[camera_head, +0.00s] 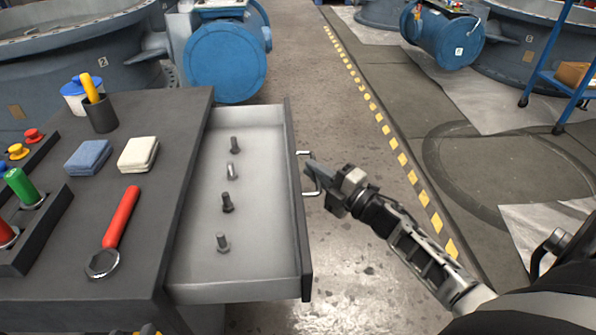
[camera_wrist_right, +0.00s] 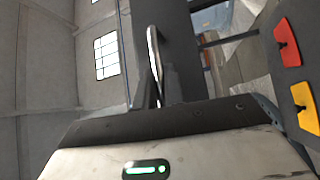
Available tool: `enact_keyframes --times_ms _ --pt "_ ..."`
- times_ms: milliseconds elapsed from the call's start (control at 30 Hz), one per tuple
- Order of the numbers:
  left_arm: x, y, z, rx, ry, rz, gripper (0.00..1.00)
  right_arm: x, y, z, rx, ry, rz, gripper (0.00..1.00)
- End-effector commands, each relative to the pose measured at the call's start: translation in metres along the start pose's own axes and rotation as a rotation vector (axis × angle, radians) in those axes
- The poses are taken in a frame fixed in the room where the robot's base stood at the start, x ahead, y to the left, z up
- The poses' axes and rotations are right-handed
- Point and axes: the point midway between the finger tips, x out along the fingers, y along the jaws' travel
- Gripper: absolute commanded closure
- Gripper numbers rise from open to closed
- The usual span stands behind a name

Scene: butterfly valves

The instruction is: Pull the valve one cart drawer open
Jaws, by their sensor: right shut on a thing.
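The cart drawer (camera_head: 250,150) stands pulled out from the right side of the dark grey cart (camera_head: 165,170), with its light grey inside showing. Several bolts (camera_head: 227,202) stand in a row on its floor. A silver bar handle (camera_head: 308,188) is on the drawer's dark front. My right gripper (camera_head: 315,180) is at the handle and shut on it. In the right wrist view the handle (camera_wrist_right: 153,55) shows as a bright bar at the fingers. My left gripper is not in view.
On the cart top lie a red-handled wrench (camera_head: 120,220), a white cloth (camera_head: 138,154), a blue cloth (camera_head: 88,157) and a dark cup (camera_head: 101,115). A blue valve part (camera_head: 225,65) stands behind the cart. The floor (camera_head: 370,270) right of the drawer is clear.

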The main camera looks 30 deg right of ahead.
Motion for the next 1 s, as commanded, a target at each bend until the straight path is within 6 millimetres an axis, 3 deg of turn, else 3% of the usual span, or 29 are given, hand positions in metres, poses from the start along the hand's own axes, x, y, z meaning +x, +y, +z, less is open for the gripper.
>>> enact_keyframes --times_ms 200,667,700,767,1000 --pt "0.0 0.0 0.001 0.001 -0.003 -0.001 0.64 -0.014 0.005 0.015 -0.003 -0.003 0.001 1.0" --pt "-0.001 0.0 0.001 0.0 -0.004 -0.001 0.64 -0.017 0.005 0.018 -0.002 -0.005 0.001 1.0" --pt "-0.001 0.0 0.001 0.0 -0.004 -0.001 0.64 -0.017 0.005 0.018 -0.002 -0.005 0.001 0.81" --pt "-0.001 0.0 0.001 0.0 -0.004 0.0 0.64 -0.017 0.005 0.018 -0.002 -0.005 0.001 0.68" --pt "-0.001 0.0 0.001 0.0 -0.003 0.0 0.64 -0.017 0.005 0.017 -0.002 -0.004 0.001 0.68"
